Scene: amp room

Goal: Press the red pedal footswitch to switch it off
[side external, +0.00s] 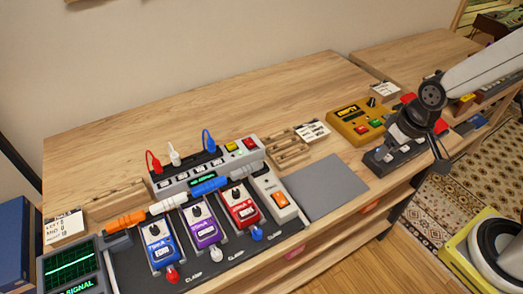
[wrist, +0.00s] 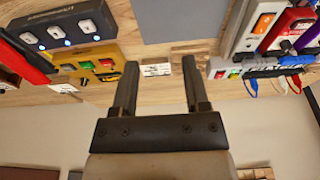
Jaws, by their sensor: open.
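The red pedal (side external: 243,208) stands at the right end of a row of three pedals on the dark board in the side view, with a black knob on top. A blue pedal (side external: 160,243) and a purple pedal (side external: 202,230) stand to its left. In the wrist view the red pedal (wrist: 291,24) is at the upper right, partly cut off by the frame edge. Its footswitch is too small to make out clearly. My gripper (wrist: 160,62) is open and empty, fingers apart. In the side view my gripper (side external: 425,140) is well right of the red pedal, by the dark switch box.
A grey unit with an orange switch (side external: 280,200) adjoins the red pedal. A power strip (side external: 205,165) with plugs and cables runs behind the pedals. A grey pad (side external: 325,187), a yellow box (side external: 355,125) and a dark switch box (wrist: 68,25) lie to the right.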

